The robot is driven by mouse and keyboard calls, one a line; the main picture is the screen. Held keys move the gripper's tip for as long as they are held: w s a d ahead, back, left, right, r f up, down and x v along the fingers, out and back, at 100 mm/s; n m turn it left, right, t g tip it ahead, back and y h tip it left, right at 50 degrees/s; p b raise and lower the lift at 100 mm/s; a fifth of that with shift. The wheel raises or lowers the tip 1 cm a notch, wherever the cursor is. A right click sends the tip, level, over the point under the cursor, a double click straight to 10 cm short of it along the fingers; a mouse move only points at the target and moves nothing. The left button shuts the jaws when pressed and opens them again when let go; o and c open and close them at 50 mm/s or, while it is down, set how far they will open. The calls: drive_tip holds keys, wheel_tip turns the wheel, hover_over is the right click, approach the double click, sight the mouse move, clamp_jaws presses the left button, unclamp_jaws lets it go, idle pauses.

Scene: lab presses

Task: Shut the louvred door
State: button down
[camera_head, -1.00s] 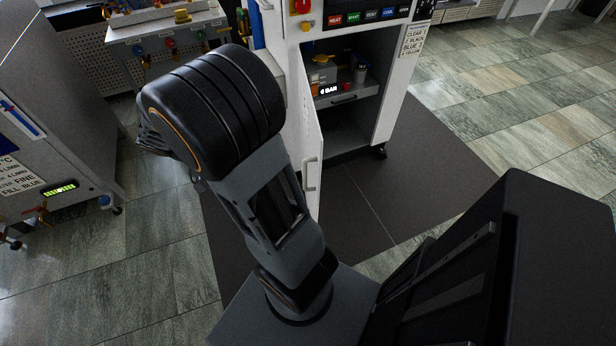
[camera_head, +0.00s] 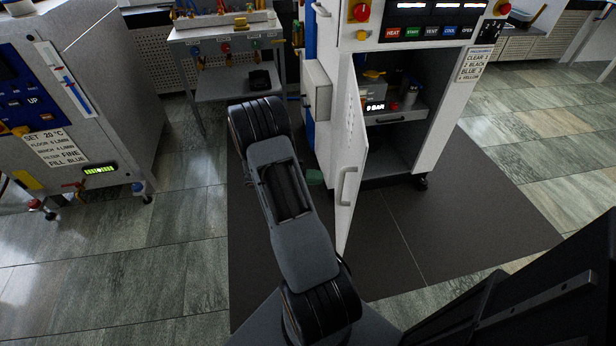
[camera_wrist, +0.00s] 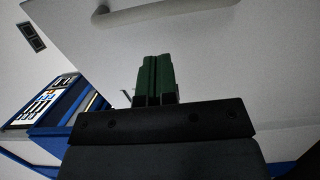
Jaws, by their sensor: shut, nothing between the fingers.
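The white louvred door (camera_head: 352,150) hangs open on the front of the white press cabinet (camera_head: 446,100), swung out towards me. Small louvre slots show near its top, and a pale bar handle (camera_head: 347,187) is on its lower part. My gripper shows in the wrist view (camera_wrist: 157,75) with its green fingers together and empty. A pale surface with a bar handle (camera_wrist: 165,14), apparently the door, fills the upper part there; I cannot tell if the fingers touch it. In the head view my arm hides most of the gripper; a green bit shows left of the door.
The open cabinet bay holds a shelf with a drawer (camera_head: 390,118) and small fittings. A bench with valves (camera_head: 225,35) stands behind at left, and a grey machine (camera_head: 85,110) at far left. The dark floor mat (camera_head: 440,240) before the cabinet is clear.

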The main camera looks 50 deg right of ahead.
sight(353, 179)
drive_tip(key=x, duration=0.8)
drive_tip(key=shift+s+d, duration=0.2)
drive_tip(key=shift+s, duration=0.1)
drive_tip(key=shift+s+d, duration=0.1)
drive_tip(key=shift+d, duration=0.05)
